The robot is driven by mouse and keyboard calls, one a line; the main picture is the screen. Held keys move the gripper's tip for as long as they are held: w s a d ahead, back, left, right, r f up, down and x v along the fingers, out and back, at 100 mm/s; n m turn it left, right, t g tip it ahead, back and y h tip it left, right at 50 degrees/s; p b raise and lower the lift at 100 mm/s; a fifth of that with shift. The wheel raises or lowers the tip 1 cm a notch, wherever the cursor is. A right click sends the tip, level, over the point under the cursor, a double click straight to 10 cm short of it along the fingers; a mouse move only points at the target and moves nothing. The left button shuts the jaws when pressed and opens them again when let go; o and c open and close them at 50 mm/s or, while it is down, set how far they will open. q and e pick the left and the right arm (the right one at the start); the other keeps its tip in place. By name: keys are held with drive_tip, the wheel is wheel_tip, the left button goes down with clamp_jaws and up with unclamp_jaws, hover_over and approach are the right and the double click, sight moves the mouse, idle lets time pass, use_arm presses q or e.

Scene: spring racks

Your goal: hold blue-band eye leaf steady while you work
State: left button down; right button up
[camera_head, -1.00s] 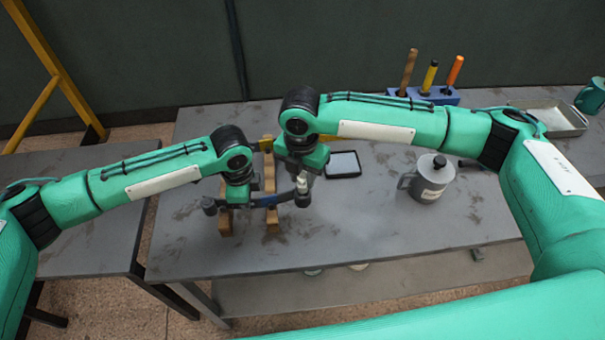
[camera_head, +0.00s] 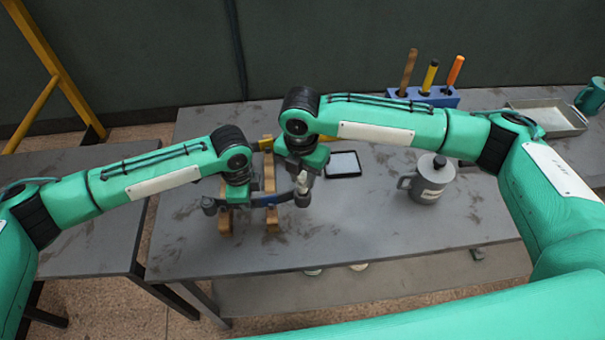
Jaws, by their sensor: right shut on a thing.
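The dark eye leaf with a blue band (camera_head: 267,200) lies across a wooden rack, with one round eye at its left end and one at its right end. My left gripper (camera_head: 238,202) is down at the leaf, left of the band; its fingertips are hidden, so I cannot tell whether it is shut. My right gripper (camera_head: 303,182) is over the leaf's right eye and shut on a small pale piece (camera_head: 302,184). The piece is upright just above or at the eye; I cannot tell whether it touches.
The wooden rack (camera_head: 270,180) stands under the leaf. A black-framed tray (camera_head: 343,164) lies behind to the right. A grey lidded can (camera_head: 429,181), a blue block with tools (camera_head: 424,96) and a metal tray (camera_head: 549,118) stand farther right. The table's front middle is clear.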

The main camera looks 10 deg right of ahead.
sight(303, 175)
drive_tip(key=shift+f, duration=1.35)
idle(0.4)
drive_tip(key=o, duration=0.9)
drive_tip(key=shift+o, duration=0.6)
drive_tip(key=o, duration=0.3)
drive_tip(key=shift+r, duration=0.1)
drive_tip(key=shift+r, duration=3.5)
